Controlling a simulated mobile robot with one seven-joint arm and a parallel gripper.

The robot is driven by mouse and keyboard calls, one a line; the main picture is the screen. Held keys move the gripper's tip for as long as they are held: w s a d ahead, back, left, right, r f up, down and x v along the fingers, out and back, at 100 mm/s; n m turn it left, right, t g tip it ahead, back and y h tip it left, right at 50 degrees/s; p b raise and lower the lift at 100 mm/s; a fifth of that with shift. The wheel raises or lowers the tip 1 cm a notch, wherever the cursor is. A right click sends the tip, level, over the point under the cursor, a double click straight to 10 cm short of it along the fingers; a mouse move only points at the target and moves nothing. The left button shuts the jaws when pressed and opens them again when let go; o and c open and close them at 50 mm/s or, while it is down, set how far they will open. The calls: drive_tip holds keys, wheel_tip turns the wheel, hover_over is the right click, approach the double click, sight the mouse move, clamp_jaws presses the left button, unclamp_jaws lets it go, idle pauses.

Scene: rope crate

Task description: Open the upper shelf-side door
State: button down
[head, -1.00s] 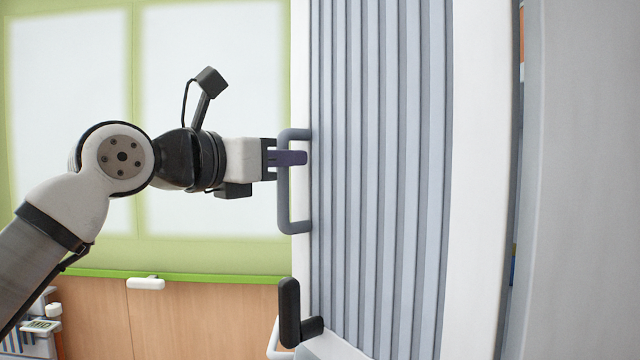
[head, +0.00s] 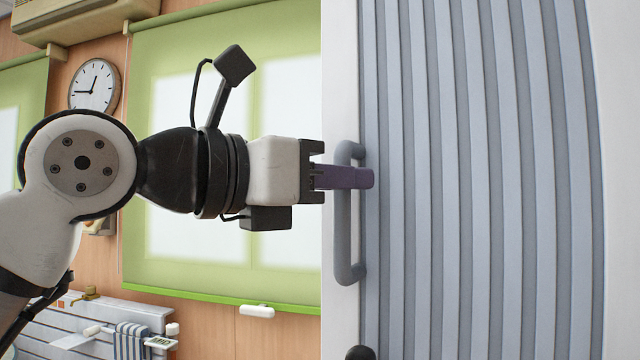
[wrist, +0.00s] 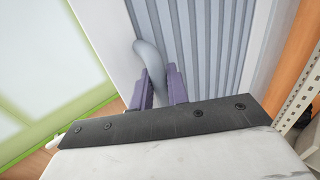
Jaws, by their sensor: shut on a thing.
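The door (head: 480,200) is a grey ribbed panel with a white frame, filling the right half of the head view. Its grey bar handle (head: 345,245) stands upright near the door's left edge. My gripper (head: 355,178) reaches in from the left with its purple fingers shut on the upper part of the handle. In the wrist view the two fingers (wrist: 160,92) sit on either side of the handle (wrist: 150,58), with the ribbed door (wrist: 195,45) behind. The far finger is mostly hidden in the head view.
A window with a green blind (head: 220,70) and a clock (head: 94,87) are on the wall behind. A white rack with a striped towel (head: 130,341) is at the lower left. A perforated metal upright (wrist: 298,100) shows at the right in the wrist view.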

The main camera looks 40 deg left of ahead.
drive_tip(key=shift+s+d, duration=0.2)
drive_tip(key=shift+s, duration=0.05)
drive_tip(key=c, duration=1.5)
unclamp_jaws()
drive_tip(key=shift+d, duration=0.1)
drive_tip(key=shift+o, duration=0.2)
drive_tip(key=shift+s, duration=0.1)
